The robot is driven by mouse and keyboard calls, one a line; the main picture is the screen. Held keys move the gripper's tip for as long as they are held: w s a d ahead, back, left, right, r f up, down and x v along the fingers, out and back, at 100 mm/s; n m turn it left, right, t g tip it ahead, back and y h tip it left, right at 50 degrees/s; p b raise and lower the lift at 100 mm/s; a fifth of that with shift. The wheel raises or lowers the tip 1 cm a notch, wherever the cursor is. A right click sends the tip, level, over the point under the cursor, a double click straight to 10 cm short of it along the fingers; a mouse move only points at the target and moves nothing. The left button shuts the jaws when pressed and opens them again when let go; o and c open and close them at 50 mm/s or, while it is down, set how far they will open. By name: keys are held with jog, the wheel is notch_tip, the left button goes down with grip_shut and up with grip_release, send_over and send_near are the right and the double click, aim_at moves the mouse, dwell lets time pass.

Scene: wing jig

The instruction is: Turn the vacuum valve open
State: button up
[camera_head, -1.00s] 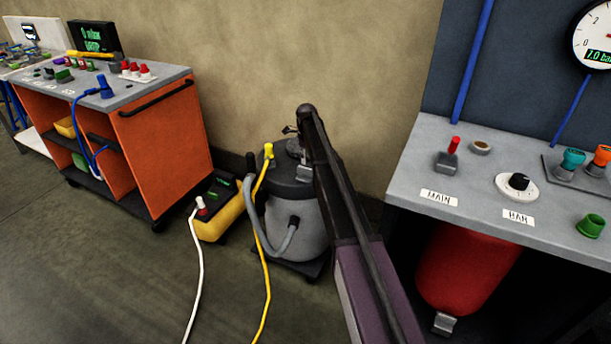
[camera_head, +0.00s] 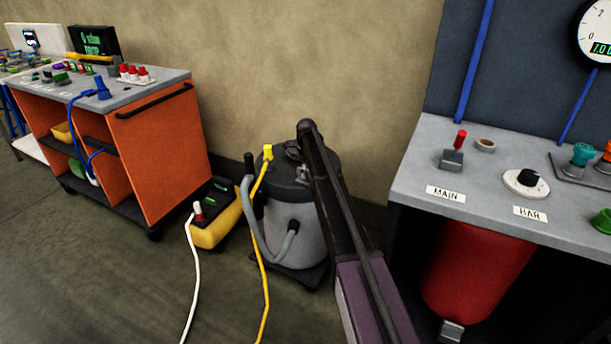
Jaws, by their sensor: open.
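I cannot tell for sure which part is the vacuum valve. The orange cart (camera_head: 160,140) at the left has a grey top with a dark display (camera_head: 93,41) showing green text, too blurred to read fully. A grey vacuum cleaner (camera_head: 291,228) stands on the floor in the middle. My dark arm crosses in front of its right side. My gripper is not visible; the arm hides that area.
At the right, a grey bench (camera_head: 425,168) carries a red-tipped MAIN lever (camera_head: 456,147) and a black BAR knob (camera_head: 528,177), above a red tank (camera_head: 470,270). Floor at front left is clear.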

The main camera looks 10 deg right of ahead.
dwell(0.3)
grip_shut()
jog(key=shift+a, duration=0.1)
